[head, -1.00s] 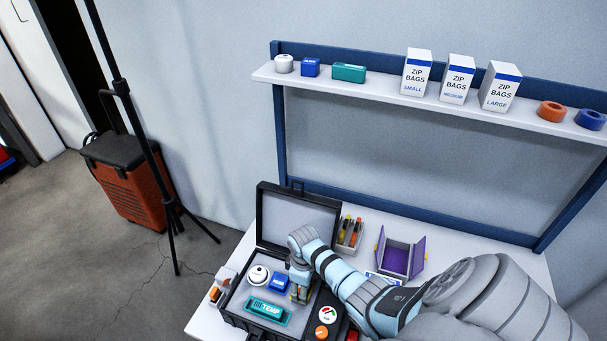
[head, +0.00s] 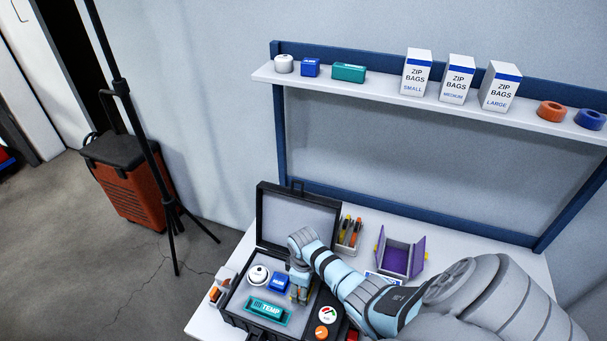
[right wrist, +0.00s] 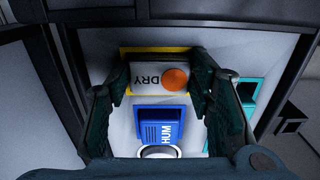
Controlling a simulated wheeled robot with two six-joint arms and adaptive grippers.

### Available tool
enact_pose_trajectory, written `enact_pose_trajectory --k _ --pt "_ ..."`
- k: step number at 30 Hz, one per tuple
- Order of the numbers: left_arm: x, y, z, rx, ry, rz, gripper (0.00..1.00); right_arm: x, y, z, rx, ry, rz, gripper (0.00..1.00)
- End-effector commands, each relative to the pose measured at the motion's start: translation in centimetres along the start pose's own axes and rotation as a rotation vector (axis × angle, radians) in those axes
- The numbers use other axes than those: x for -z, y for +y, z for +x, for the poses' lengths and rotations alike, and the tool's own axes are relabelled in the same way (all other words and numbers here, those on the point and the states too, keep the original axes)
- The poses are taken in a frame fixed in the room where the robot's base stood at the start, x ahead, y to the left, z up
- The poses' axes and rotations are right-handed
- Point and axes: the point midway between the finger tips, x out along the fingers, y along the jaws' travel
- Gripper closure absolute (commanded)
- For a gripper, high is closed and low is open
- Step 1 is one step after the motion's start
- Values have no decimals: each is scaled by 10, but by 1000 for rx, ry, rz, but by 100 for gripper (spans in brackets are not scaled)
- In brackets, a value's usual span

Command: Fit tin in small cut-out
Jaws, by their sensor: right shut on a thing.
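The white tin marked DRY (right wrist: 146,79), with an orange dot, sits between the fingertips of my right gripper (right wrist: 161,84) in the right wrist view. My right gripper is shut on it. A yellow-edged cut-out (right wrist: 153,50) in the grey foam shows around the tin; I cannot tell whether the tin is fully seated. In the head view my right gripper (head: 300,291) points down into the open black case (head: 262,224), right of the blue HUM box (head: 279,283), and mostly hides the tin. My left gripper is not in view.
A white round unit (head: 258,274) and a teal TEMP box (head: 266,311) sit in the case. A gauge (head: 327,315) and orange knob (head: 321,332) are to the right.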

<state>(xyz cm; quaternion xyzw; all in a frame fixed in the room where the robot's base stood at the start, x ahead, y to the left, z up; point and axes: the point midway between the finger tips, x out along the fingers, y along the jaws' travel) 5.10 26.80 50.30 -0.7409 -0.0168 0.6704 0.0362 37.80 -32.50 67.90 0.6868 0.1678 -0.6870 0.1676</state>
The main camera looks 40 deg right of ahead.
Motion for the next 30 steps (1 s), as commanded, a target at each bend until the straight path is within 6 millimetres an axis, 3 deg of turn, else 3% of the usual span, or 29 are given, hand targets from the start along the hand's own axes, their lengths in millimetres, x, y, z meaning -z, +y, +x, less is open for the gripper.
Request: enact_pose_trajectory --k 5,6,9,16,18,30 --pt "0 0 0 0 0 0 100 0 0 0 0 0 0 77" --pt "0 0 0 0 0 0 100 0 0 0 0 0 0 46" --pt "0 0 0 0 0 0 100 0 0 0 0 0 0 30" --pt "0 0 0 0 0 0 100 0 0 0 0 0 0 29" --pt "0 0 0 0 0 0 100 0 0 0 0 0 0 19" --pt "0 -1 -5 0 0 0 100 0 0 -4 0 0 0 19"
